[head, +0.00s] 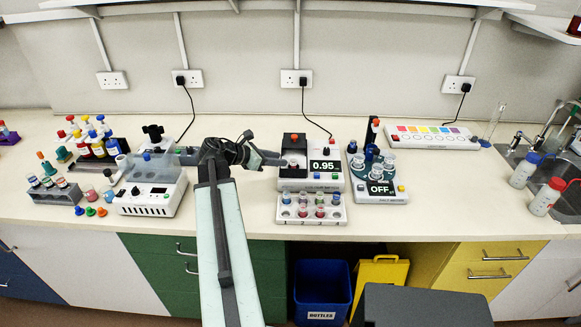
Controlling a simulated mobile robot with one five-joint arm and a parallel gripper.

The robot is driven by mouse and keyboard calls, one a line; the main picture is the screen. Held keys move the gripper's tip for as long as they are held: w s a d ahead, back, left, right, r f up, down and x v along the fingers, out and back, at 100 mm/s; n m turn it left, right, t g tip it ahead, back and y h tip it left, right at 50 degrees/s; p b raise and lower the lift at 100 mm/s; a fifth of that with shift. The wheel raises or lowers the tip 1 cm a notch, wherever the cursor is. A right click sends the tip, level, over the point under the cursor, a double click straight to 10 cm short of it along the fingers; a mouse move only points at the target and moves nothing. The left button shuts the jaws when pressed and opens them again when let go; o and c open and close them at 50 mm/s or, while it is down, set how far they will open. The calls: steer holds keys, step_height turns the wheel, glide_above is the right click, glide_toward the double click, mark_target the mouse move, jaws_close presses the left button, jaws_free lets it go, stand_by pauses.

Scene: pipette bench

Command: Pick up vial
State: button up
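More small vials (47,183) stand in a grey rack at the left, and clear vials (376,171) sit on the round salt meter at the right. A vial-like piece (293,165) sits in the well of the meter reading 0.95. My gripper (281,160) points right, at or just left of this meter, above the rack's height. Its fingers are too small to tell whether they are open or hold anything.
The 0.95 meter (325,179) and the salt meter (387,191), showing OFF, stand side by side. A white instrument (150,195) is left of my arm. Bottles (85,140) crowd the far left; a sink (520,150) and wash bottles (525,171) are right. The front right counter is clear.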

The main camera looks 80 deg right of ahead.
mark_target(296, 161)
steer(key=b+x, duration=0.4)
steer(key=x, duration=0.4)
jaws_close()
